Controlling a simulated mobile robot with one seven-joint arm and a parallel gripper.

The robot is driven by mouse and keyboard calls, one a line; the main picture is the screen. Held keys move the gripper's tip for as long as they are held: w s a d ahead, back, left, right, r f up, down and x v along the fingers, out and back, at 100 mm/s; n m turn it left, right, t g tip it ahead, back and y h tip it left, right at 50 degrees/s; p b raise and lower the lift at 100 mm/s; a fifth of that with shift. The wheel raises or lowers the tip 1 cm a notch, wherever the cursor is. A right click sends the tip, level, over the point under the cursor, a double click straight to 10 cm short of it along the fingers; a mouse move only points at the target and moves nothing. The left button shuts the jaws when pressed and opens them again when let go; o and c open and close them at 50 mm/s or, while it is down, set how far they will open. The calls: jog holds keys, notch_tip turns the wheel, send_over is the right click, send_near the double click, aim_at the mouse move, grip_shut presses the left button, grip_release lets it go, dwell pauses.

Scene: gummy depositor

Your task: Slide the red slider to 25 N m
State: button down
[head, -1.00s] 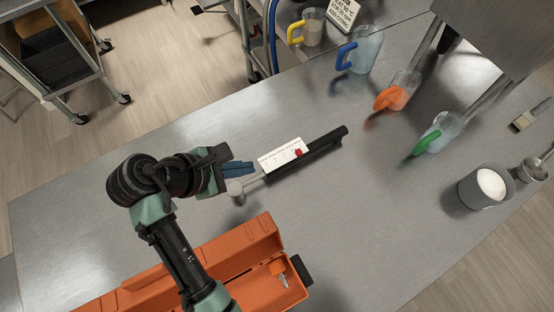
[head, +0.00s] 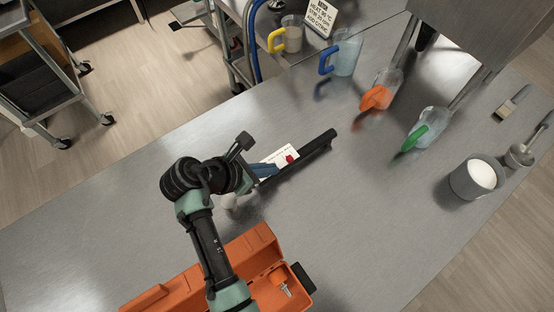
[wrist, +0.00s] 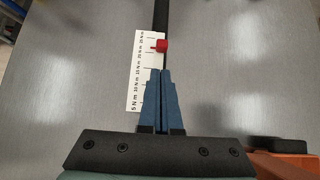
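The red slider (head: 290,159) sits on a dark wrench-like bar (head: 318,146) lying on the steel table, beside a white scale card. In the wrist view the red slider (wrist: 161,45) is near the upper end of the scale (wrist: 143,60), which reads from 5 N m at the bottom to 25 N m at the top. Its small pointer lies around the 20 to 25 marks; the exact reading is too small to tell. My gripper (wrist: 161,72) has its blue fingers together, with nothing seen between them. The fingertips are short of the slider, over the bar, partly covering it.
An open orange case (head: 250,260) is at the front. A metal pot (head: 474,178) is at the right. The table left of the bar is clear.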

aim_at(290, 157)
jog(key=shift+w+d, duration=0.75)
jog(key=shift+d, duration=0.2)
jog(key=shift+w+d+r+p, duration=0.25)
jog(key=shift+w+d+p, duration=0.35)
jog(key=shift+d+p, duration=0.35)
jog(key=shift+w+d+f, duration=0.1)
jog(key=shift+w, duration=0.05)
jog(key=shift+f, duration=0.1)
